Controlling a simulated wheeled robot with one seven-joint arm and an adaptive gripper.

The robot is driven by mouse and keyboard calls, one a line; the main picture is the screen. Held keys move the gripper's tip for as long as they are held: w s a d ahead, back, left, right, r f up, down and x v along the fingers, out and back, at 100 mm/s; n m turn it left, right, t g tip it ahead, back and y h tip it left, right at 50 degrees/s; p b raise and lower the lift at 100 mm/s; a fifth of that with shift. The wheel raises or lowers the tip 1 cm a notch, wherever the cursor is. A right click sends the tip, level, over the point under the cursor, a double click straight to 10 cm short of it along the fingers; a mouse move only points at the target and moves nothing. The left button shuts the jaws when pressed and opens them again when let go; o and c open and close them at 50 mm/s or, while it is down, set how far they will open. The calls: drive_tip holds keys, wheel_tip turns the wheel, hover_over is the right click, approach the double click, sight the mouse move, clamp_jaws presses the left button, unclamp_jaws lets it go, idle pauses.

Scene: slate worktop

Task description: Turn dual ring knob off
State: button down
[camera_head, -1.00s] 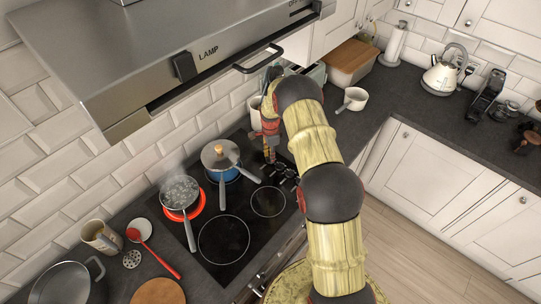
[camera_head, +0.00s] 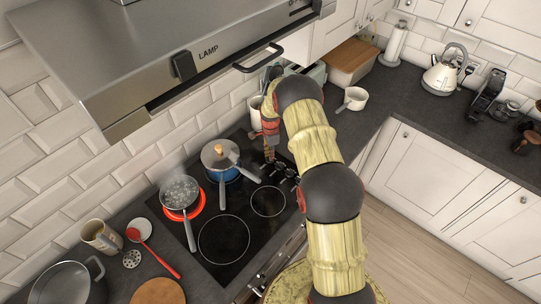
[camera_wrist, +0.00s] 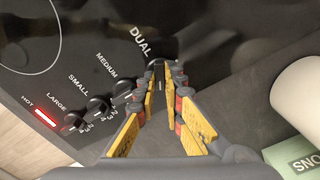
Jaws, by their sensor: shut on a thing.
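The dual ring knob (camera_wrist: 155,64) is a dark knob beside the "DUAL" label on the black cooktop (camera_wrist: 85,45). My gripper (camera_wrist: 161,75) is shut on it, with a yellow-and-black finger on each side. The fingertips partly hide the knob, so its pointer is hard to read. In the head view my gripper (camera_head: 269,156) points down at the knob row on the cooktop's right side. The medium (camera_wrist: 126,90), small (camera_wrist: 98,104) and large (camera_wrist: 73,123) knobs stand in a row beside it. A red "HOT" light (camera_wrist: 45,117) is lit.
The two rings nearer the cooktop's right are bare. The range hood (camera_head: 170,50) overhangs. A white pan (camera_head: 355,97) stands right of my arm.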

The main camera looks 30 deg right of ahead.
drive_tip(key=shift+f+n+b, duration=0.1)
drive_tip(key=shift+n+b, duration=0.2)
drive_tip(key=shift+b, duration=0.05)
drive_tip(key=shift+w+n+b, duration=0.1)
drive_tip(key=shift+n+b, duration=0.85)
drive_tip(key=shift+n, duration=0.05)
drive_tip(key=n+b, duration=0.2)
drive_tip(key=shift+n, duration=0.3)
drive_tip(key=n+b, duration=0.2)
drive_tip(key=n, duration=0.1)
drive_tip(key=shift+n, duration=0.4)
drive_tip(key=n+b, duration=0.1)
drive_tip(key=n, duration=0.2)
drive_tip(key=shift+w+n+b, duration=0.1)
drive_tip(key=shift+n+b, duration=0.2)
drive_tip(key=n+b, duration=0.1)
drive_tip(key=n, duration=0.4)
drive_tip(key=shift+a, duration=0.15)
drive_tip(key=n+b, duration=0.1)
drive_tip(key=n, duration=0.5)
drive_tip(key=shift+a, duration=0.1)
drive_tip(key=shift+w, duration=0.1)
drive_tip(key=c, duration=2)
unclamp_jaws()
drive_tip(key=shift+c, duration=0.2)
